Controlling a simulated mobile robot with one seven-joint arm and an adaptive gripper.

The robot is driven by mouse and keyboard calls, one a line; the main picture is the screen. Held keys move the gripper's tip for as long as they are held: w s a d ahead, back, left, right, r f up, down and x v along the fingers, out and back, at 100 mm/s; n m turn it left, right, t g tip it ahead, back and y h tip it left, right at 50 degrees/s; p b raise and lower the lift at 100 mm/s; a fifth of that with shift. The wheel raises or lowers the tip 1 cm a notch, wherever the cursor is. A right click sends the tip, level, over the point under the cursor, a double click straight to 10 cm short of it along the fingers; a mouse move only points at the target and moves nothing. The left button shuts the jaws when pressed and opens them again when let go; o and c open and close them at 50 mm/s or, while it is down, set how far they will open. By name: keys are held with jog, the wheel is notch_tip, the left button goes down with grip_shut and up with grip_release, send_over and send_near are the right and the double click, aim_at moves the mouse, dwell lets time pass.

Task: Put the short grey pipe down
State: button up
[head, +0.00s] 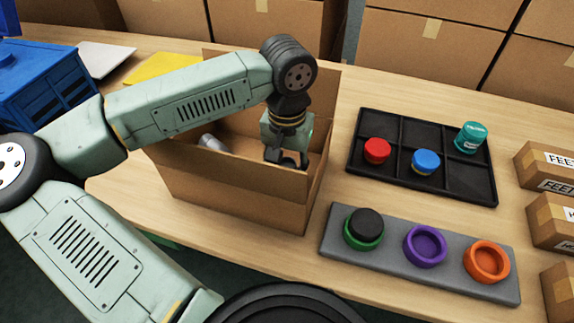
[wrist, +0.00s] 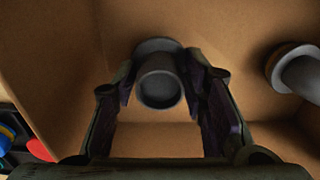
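The short grey pipe (wrist: 160,85) is inside the cardboard box in the wrist view, its round open end facing the camera and its wider collar at the far end. My gripper (wrist: 160,78) has one finger on each side of the pipe, close against it, and appears shut on it. In the head view my gripper (head: 287,162) reaches down into the right part of the open cardboard box (head: 235,195). The box's front wall hides the pipe there. I cannot tell whether the pipe touches the box floor.
Another grey pipe (wrist: 298,72) is in the box, also seen in the head view (head: 210,142). A black divided tray (head: 465,182) with red, blue and teal items lies right of the box. A grey board (head: 393,256) with coloured rings lies in front of it. Small cartons (head: 550,165) line the right edge.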

aim_at(288, 163)
jog(key=shift+o, duration=0.9)
jog(key=shift+r+p, duration=0.25)
jog(key=shift+p, duration=0.05)
notch_tip(288, 163, up, 12)
jog(key=b, duration=0.1)
jog(key=shift+b, duration=0.3)
